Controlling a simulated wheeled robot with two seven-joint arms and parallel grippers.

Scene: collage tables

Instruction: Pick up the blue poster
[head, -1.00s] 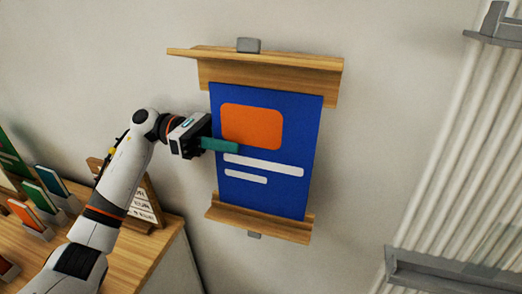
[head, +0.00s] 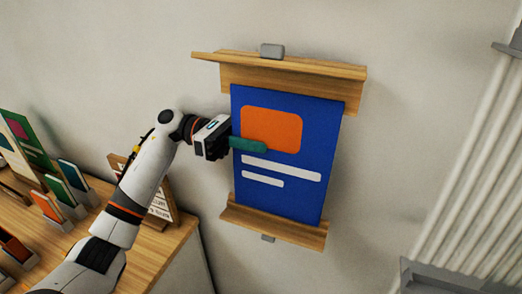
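The blue poster (head: 285,196) hangs upright on the wall, with an orange rounded block and two white bars on it. It sits between an upper wooden rail (head: 285,76) and a lower wooden ledge (head: 275,228). My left gripper (head: 250,145) is at the poster's left edge, about a third of the way down. A teal finger lies across the front of the poster, over the orange block's lower left. The other finger is hidden, so I cannot tell whether the gripper is closed on the edge. My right gripper is not in view.
A wooden table (head: 160,250) at the lower left holds several small coloured cards in stands and a wooden sign (head: 160,207). Ribbed white panelling (head: 465,170) with a grey ledge (head: 460,278) is at the right. The wall right of the poster is bare.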

